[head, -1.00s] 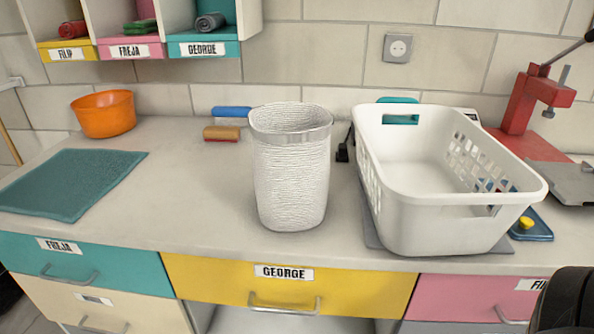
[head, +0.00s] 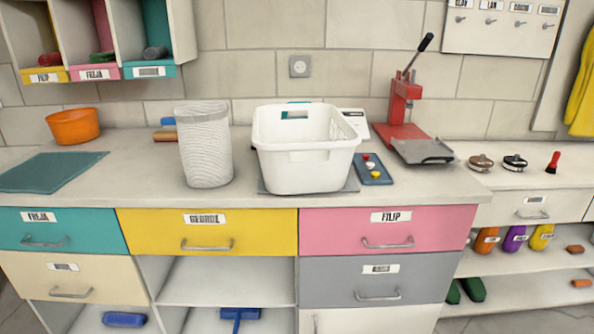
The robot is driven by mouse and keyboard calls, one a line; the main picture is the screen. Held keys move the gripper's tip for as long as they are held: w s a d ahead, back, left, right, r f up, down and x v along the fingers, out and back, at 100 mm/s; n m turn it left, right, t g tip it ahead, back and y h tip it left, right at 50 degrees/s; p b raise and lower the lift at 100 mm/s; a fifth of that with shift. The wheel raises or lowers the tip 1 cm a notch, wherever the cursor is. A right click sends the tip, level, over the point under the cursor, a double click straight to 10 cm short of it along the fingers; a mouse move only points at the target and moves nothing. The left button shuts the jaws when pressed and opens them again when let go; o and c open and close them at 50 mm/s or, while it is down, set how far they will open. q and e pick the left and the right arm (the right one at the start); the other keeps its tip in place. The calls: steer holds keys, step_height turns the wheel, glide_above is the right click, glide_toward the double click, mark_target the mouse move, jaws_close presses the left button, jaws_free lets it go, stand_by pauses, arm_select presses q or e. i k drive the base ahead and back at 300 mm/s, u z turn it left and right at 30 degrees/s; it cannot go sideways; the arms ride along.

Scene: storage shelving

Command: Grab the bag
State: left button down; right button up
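I cannot pick out anything that is clearly a bag. A white, ribbed, open-topped container (head: 205,150) stands upright on the counter, left of the white basket. A yellow, cloth-like item (head: 583,85) hangs at the right edge, partly cut off, and I cannot tell what it is. Neither of my grippers shows in the head view.
A white plastic basket (head: 306,168) stands on the counter (head: 115,190). An orange bowl (head: 73,127) and a teal mat (head: 48,172) lie left. A red lever press (head: 403,115) stands right. Drawers and open shelves (head: 228,281) are below; a lower bench (head: 545,178) is at right.

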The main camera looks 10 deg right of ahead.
mark_target(203, 127)
steer(key=u, duration=0.55)
steer(key=i, duration=0.55)
steer(key=u, duration=0.1)
